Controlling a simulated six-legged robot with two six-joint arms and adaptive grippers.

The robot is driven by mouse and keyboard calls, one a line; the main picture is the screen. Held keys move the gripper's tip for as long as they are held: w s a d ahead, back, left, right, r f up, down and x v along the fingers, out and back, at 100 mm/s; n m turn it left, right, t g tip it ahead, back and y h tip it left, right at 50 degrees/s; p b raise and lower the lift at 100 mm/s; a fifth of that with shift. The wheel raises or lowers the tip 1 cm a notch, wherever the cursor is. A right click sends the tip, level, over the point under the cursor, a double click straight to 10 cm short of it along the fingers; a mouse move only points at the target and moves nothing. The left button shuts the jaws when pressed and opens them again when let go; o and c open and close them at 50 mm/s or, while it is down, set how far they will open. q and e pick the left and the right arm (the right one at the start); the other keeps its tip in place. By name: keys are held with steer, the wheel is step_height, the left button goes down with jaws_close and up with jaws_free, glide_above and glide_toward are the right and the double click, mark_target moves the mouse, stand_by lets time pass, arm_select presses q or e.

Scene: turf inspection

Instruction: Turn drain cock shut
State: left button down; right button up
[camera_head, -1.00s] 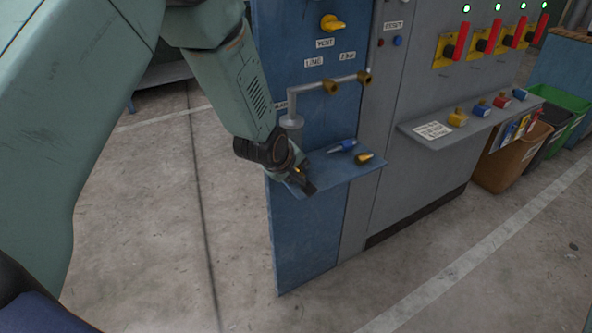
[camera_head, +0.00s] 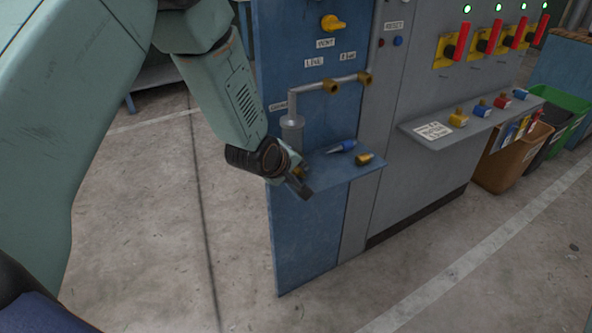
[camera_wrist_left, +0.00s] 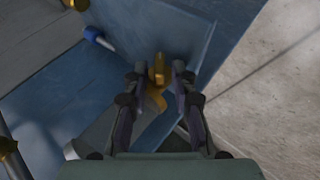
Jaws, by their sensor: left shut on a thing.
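The drain cock is a small yellow-brass part (camera_wrist_left: 156,98) below a grey cylindrical bowl (camera_head: 292,133) on the blue panel. In the left wrist view its upright yellow lever stands between my fingers. My left gripper (camera_wrist_left: 157,73) is shut on this lever, one dark finger on each side. In the head view my left gripper (camera_head: 303,187) is at the left end of the small blue shelf, just under the bowl, and hides most of the cock. My right gripper is in neither view.
The blue shelf (camera_head: 340,176) holds a blue-ended fitting (camera_head: 341,146) and a brass fitting (camera_head: 365,159). A pipe (camera_head: 345,80) runs above it. A grey cabinet (camera_head: 410,190) stands to the right. The floor (camera_head: 160,220) at left is clear.

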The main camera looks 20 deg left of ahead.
arm_select(q)
steer(key=shift+s+a+f+n+t+h+b, duration=0.15)
steer(key=shift+f+n+t+h+b, duration=0.2)
steer(key=shift+t, duration=0.35)
steer(key=shift+f+t+h+b, duration=0.15)
steer(key=shift+t+h+b, duration=0.3)
steer(key=shift+t+b, duration=0.15)
steer(key=shift+s+a+f+n+t+h+b, duration=0.15)
steer(key=shift+n+t+h+b, duration=0.2)
steer(key=shift+t+b, duration=0.85)
steer(key=shift+b, duration=0.2)
steer(key=shift+r+h, duration=0.2)
steer(key=shift+h, duration=0.05)
steer(key=shift+r, duration=0.15)
steer(key=c, duration=1.4)
jaws_free()
